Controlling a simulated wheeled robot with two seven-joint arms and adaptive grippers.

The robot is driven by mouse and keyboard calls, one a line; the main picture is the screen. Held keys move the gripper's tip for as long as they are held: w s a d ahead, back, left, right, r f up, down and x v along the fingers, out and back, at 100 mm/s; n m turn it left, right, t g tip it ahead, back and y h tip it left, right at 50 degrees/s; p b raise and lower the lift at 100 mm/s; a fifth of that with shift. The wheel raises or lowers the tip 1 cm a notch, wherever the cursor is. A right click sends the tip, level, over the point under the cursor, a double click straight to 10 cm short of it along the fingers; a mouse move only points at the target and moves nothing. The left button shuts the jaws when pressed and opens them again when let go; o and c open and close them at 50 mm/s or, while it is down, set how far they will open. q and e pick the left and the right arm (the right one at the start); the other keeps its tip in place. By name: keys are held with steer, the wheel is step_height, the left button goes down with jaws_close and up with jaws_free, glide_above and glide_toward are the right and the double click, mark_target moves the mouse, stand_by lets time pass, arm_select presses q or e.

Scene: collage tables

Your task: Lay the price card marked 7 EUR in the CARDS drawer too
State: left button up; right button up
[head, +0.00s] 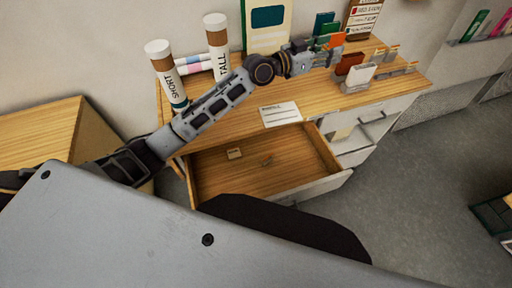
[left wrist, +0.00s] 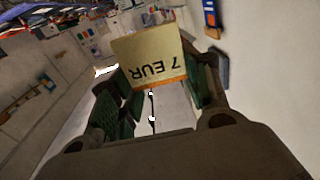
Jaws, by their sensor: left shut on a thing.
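The price card (left wrist: 150,58) marked 7 EUR shows in the left wrist view, pale yellow with an orange lower edge and its print upside down. My left gripper (left wrist: 152,92) is shut on it. In the head view my left gripper (head: 328,54) is above the back of the desk, beside an orange patch that may be the card. An open wooden drawer (head: 215,178) is below and in front of it; no label on it is readable. My right gripper is not in view.
A paper sheet (head: 281,114) lies on the desk (head: 232,121) just behind the drawer. Tubes marked SHORT (head: 168,75) and TALL (head: 216,47) stand at left. Card stands (head: 357,77) are at right. Most of the drawer floor is clear.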

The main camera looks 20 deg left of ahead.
arm_select(q)
steer(key=s+a+f+n+t+y+p, duration=0.1)
steer(key=s+f+t+y, duration=0.1)
steer(key=s+f, duration=0.4)
steer(key=s+f+n+t+y+p, duration=0.1)
steer(key=s+f, duration=0.4)
steer(key=f, duration=1)
steer(key=shift+s+a+n+t+y, duration=0.35)
steer(key=shift+n+t+y, duration=0.2)
steer(key=shift+n, duration=0.25)
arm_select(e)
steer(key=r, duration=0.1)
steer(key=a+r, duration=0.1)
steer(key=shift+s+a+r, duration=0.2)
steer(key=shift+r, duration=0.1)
arm_select(q)
steer(key=shift+f, duration=0.15)
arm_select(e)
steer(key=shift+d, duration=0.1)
arm_select(q)
step_height(320, 180, down, 6)
steer(key=b, duration=0.1)
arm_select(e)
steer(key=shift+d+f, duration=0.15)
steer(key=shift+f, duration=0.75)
